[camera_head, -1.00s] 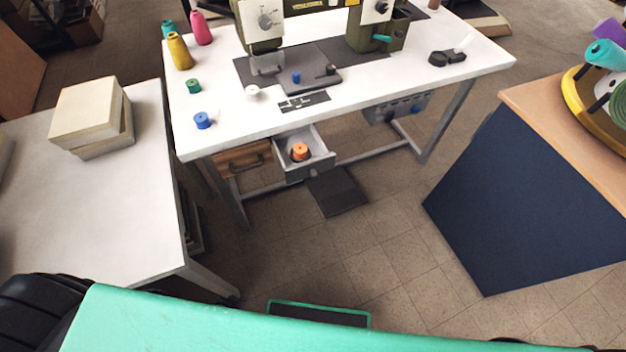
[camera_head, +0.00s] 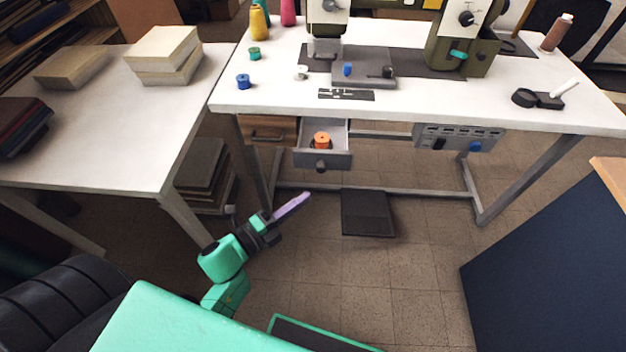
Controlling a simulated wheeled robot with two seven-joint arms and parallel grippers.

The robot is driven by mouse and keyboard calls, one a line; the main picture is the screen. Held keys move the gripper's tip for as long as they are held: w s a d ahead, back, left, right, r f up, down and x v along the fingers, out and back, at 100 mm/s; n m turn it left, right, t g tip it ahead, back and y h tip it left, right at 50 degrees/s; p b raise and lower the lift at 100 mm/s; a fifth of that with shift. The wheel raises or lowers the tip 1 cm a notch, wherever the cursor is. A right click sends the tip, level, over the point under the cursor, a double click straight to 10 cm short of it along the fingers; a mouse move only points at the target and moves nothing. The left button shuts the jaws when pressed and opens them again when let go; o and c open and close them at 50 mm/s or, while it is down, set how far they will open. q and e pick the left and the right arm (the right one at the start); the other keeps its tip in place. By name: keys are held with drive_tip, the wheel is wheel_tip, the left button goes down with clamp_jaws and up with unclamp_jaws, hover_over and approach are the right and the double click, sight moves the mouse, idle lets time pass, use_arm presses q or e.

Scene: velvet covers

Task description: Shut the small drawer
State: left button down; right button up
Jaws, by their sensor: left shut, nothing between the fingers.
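The small grey drawer (camera_head: 323,158) under the white sewing table stands pulled out, with a dark round knob (camera_head: 320,167) on its front. An orange spool (camera_head: 321,139) sits inside it. My left gripper (camera_head: 302,198) is below and a little left of the drawer, apart from it. Its light purple fingers are together and hold nothing. My right gripper is not in view.
The white sewing table (camera_head: 420,107) carries a sewing machine (camera_head: 463,40) and spools. A wooden drawer (camera_head: 268,130) is left of the grey one. A pedal (camera_head: 367,212) lies below. A side table (camera_head: 110,130) stands left, a dark blue panel (camera_head: 550,260) right.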

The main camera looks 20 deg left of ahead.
use_arm(q)
drive_tip(key=shift+w+d, duration=0.2)
drive_tip(key=shift+w, duration=1.55)
drive_tip(key=shift+w+d, duration=0.15)
drive_tip(key=shift+w, duration=1.55)
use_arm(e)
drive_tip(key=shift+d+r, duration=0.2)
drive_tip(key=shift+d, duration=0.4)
